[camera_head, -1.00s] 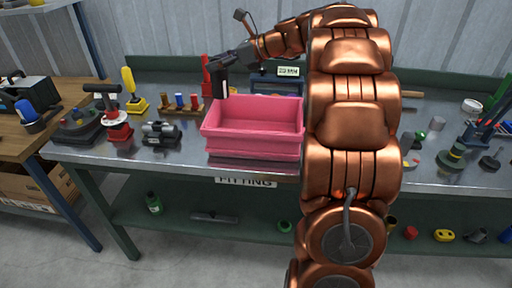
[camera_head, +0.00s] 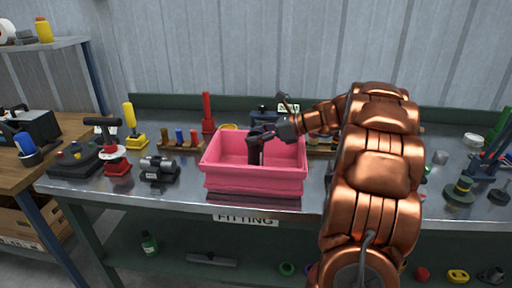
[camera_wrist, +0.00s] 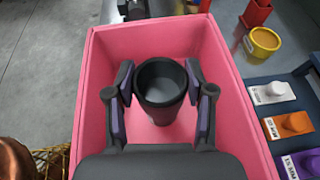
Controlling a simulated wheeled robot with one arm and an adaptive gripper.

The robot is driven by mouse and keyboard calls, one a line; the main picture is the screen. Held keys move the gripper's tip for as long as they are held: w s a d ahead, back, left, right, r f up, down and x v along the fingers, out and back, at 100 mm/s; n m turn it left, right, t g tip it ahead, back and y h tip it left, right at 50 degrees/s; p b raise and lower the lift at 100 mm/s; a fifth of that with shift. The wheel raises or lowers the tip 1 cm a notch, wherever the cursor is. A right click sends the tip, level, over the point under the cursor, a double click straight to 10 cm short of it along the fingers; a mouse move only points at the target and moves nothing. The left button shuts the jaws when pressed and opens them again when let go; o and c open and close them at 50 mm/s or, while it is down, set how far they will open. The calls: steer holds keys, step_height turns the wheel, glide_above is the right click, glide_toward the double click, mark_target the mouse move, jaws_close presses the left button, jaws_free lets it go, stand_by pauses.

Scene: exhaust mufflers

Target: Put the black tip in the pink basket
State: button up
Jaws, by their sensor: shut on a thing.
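The pink basket (camera_head: 225,181) stands on the metal workbench, and its walls also fill much of the wrist view (camera_wrist: 225,62). My gripper (camera_head: 255,136) is over the basket, pointing down. In the wrist view my gripper (camera_wrist: 160,92) is shut on the black tip (camera_wrist: 162,98), a dark hollow cylinder with its open end facing the camera. In the head view the black tip (camera_head: 254,153) hangs upright within the basket's outline, its lower end near or below rim height. I cannot tell whether it touches the basket floor.
A red post (camera_head: 207,115) and a yellow container (camera_wrist: 264,41) stand behind the basket. A peg rack (camera_head: 181,143) and a small dark motor-like part (camera_head: 158,168) are to its left. The basket looks empty apart from the tip.

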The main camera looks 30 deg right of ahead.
mark_target(256, 146)
steer(key=shift+f, duration=1.6)
steer(key=shift+f, duration=0.15)
steer(key=o, duration=1.3)
steer(key=shift+f, duration=0.1)
steer(key=shift+c, duration=0.2)
steer(key=shift+r, duration=0.2)
steer(key=v, duration=1.2)
